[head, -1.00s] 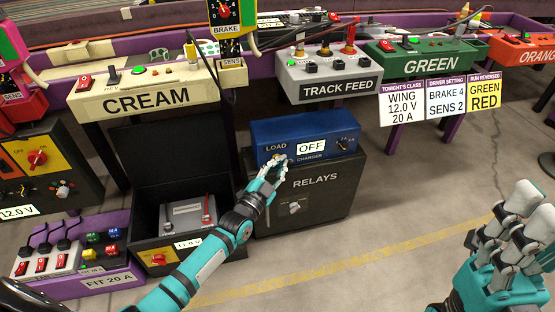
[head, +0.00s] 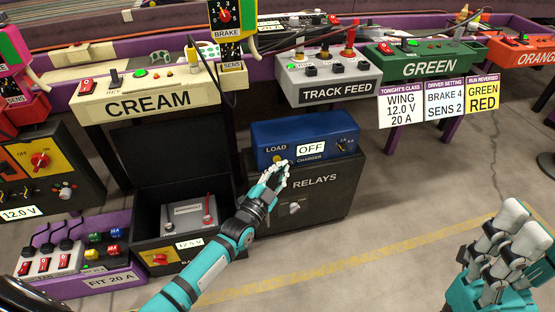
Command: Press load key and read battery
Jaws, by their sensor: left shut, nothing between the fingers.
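The blue charger (head: 300,133) sits on the black relays box and shows OFF on its display. Its yellowish load key (head: 277,159) is under the word LOAD. My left gripper (head: 278,174) is shut and empty, its fingertips just below and in front of that key. I cannot tell whether they touch the charger. The battery (head: 189,216), grey with red and dark terminals, stands in an open black case. The small label (head: 189,243) on the case front seems to read 12.4 V. My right gripper (head: 502,235) is at the lower right, away from everything, its fingers pointing up.
The relays box (head: 333,205) stands under the charger. The cream panel (head: 147,98) and track feed panel (head: 328,76) overhang behind. A purple fuse tray (head: 90,285) lies at the lower left. The floor (head: 385,215) right of the relays box is clear.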

